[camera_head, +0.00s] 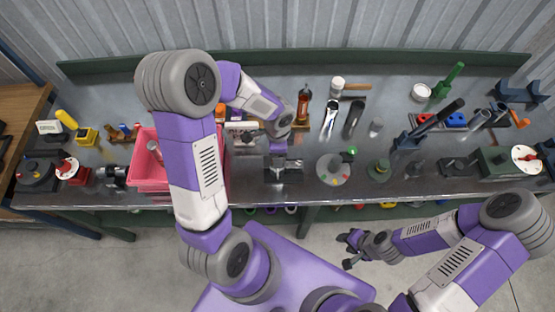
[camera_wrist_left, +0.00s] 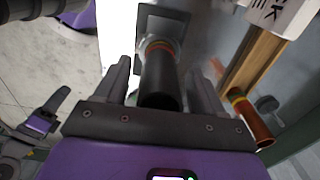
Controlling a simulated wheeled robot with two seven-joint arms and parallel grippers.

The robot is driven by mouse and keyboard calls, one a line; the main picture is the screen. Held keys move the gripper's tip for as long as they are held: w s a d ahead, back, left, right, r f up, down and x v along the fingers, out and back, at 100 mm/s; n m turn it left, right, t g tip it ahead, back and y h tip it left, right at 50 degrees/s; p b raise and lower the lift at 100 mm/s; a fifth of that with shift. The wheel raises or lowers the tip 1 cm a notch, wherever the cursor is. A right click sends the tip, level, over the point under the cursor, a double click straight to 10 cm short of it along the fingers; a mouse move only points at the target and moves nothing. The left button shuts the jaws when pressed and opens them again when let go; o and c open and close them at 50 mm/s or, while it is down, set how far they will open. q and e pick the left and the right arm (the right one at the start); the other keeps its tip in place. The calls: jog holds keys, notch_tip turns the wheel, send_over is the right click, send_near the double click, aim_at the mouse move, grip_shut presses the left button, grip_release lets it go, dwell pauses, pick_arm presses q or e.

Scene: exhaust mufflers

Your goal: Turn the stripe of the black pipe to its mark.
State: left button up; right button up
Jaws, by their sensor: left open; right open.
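In the left wrist view a black pipe (camera_wrist_left: 160,85) with an orange-brown band (camera_wrist_left: 160,47) points toward the camera from a dark square plate (camera_wrist_left: 176,24). My left gripper (camera_wrist_left: 158,70) is open, with one finger on each side of the pipe and a small gap at both sides. In the head view my left gripper (camera_head: 283,163) is low over the bench's front part, and the pipe there is mostly hidden by it. I cannot make out the stripe's mark. My right gripper (camera_head: 352,247) is open and empty, in front of the bench.
A brown pipe with a coloured band (camera_wrist_left: 250,120) lies close by on the right in the wrist view. A grey round plate (camera_head: 333,170) is just right of the left gripper. Several tools crowd the bench (camera_head: 235,185).

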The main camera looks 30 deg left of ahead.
pick_arm(q)
notch_tip(320, 180, up, 8)
jog(key=shift+f+p, duration=0.2)
jog(key=shift+p, duration=0.35)
